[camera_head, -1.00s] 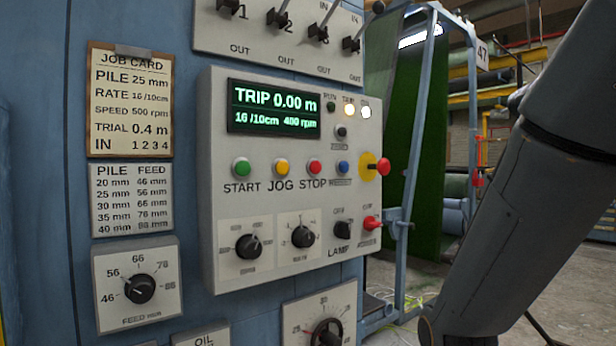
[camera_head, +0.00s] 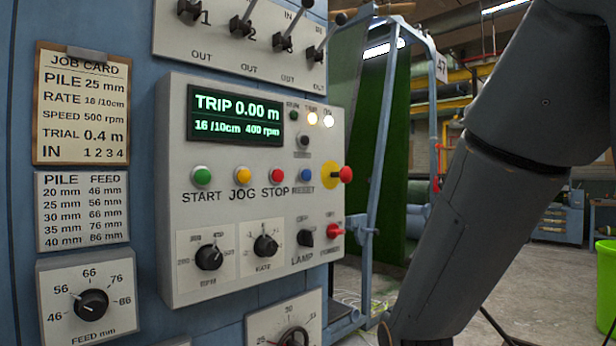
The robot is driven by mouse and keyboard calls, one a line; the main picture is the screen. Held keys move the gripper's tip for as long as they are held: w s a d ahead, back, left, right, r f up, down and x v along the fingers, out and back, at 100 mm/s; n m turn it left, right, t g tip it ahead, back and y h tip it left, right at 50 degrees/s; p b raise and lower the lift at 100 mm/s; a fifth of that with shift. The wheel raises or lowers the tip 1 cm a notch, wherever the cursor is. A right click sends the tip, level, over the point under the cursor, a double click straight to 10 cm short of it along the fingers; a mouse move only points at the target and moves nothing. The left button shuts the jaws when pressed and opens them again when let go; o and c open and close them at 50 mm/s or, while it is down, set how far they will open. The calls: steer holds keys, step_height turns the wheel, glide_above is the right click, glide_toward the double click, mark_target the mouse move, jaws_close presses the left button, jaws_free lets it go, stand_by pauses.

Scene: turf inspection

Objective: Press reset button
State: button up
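The blue RESET button (camera_head: 306,175) is on the grey control panel (camera_head: 182,250), right of the red STOP button (camera_head: 277,175). The yellow JOG button (camera_head: 241,174) and green START button (camera_head: 202,176) are further left in the same row. The display (camera_head: 236,116) reads TRIP 0.00 m, 16 /10cm, 400 rpm. My arm crosses the right side, apart from the panel. My gripper is not in view.
A red mushroom knob (camera_head: 345,174) on a yellow disc sticks out right of RESET. A red switch (camera_head: 335,231) and black LAMP knob (camera_head: 306,238) sit below. Toggle levers (camera_head: 235,30) project above. A blue frame and green turf (camera_head: 388,140) stand behind; a green bin (camera_head: 606,285) is at right.

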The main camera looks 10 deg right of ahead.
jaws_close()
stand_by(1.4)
